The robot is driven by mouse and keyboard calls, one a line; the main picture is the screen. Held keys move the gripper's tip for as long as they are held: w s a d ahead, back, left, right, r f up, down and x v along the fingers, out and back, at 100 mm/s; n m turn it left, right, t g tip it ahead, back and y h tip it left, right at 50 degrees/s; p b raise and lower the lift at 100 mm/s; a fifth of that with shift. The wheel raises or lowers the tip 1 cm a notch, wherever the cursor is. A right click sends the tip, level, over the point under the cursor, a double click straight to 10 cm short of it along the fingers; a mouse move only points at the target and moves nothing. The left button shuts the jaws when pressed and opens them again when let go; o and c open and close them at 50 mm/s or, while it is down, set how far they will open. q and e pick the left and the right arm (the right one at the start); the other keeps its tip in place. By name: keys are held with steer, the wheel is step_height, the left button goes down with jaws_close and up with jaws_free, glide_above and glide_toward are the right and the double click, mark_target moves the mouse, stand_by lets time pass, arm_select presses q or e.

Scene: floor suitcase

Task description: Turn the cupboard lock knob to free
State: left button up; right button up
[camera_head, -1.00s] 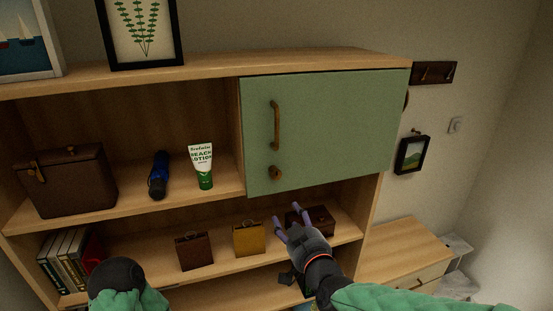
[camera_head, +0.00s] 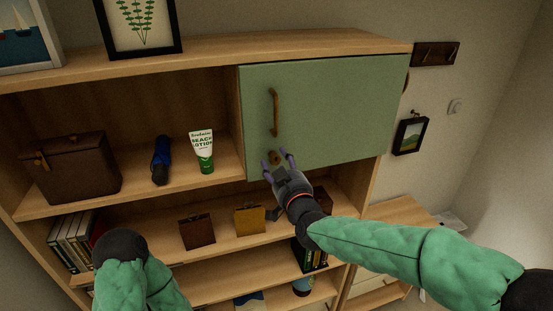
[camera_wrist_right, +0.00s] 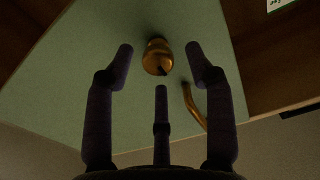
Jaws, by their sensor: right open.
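The green cupboard door (camera_head: 335,105) is shut, at the upper right of the shelf unit. Its brass lock knob (camera_head: 274,157) sits low on the door's left side, below the brass handle (camera_head: 274,112). My right gripper (camera_head: 276,160) is open just below and in front of the knob. In the right wrist view the knob (camera_wrist_right: 157,57) shows between and beyond the open fingers (camera_wrist_right: 160,58), with no clear contact.
The shelf left of the door holds a brown bag (camera_head: 72,167), a blue torch-like item (camera_head: 160,160) and a lotion tube (camera_head: 202,151). Below stand a brown case (camera_head: 197,231), a yellow case (camera_head: 250,219) and books (camera_head: 72,240). A framed picture (camera_head: 410,136) hangs right.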

steer(key=shift+x, duration=0.85)
jaws_close()
steer(key=shift+r, duration=0.1)
steer(key=shift+d+m+b, duration=0.1)
steer(key=shift+m+b, duration=0.3)
steer(key=shift+b, duration=0.25)
steer(key=m+b, duration=0.6)
steer(key=b, duration=0.2)
steer(key=shift+d+m, duration=0.1)
steer(key=shift+m, duration=0.2)
steer(key=m+b, duration=0.4)
steer(key=m, duration=0.1)
steer(key=shift+r, duration=0.1)
steer(key=shift+m+b, duration=1.3)
steer(key=shift+m, duration=1.5)
